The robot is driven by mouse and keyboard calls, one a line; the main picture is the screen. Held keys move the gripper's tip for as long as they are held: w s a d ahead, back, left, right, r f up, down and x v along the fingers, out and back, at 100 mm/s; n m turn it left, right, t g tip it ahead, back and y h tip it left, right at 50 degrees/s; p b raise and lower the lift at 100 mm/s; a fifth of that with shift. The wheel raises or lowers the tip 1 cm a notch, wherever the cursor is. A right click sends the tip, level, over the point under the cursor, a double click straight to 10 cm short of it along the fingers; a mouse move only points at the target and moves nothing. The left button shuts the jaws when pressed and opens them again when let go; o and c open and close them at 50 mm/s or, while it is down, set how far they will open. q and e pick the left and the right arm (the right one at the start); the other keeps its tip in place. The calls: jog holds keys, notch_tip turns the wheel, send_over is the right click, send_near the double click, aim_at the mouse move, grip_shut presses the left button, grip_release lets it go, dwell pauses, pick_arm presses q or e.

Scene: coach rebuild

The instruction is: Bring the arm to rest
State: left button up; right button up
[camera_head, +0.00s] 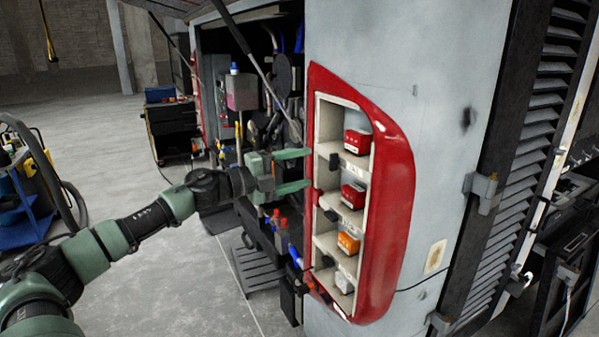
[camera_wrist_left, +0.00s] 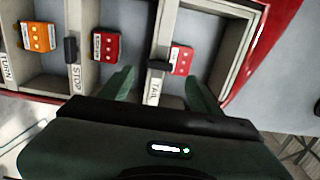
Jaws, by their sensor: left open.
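My left arm reaches in from the left. Its left gripper (camera_head: 308,168) has two green fingers spread apart with nothing between them, in front of the upper compartments of a red-framed light housing (camera_head: 399,190). In the left wrist view the open fingers (camera_wrist_left: 159,78) point at the housing, near the label TAIL. A red unit (camera_head: 357,142) sits in the top compartment, a second red unit (camera_head: 352,195) below it, then an orange unit (camera_head: 348,243) and a pale unit (camera_head: 344,281). My right gripper is not in view.
The housing is set in a grey coach body panel (camera_head: 450,80). An open bay with hoses and parts lies just left of it. A black tool cart (camera_head: 175,128) and a blue cart (camera_head: 30,208) stand on the concrete floor. Floor between them is clear.

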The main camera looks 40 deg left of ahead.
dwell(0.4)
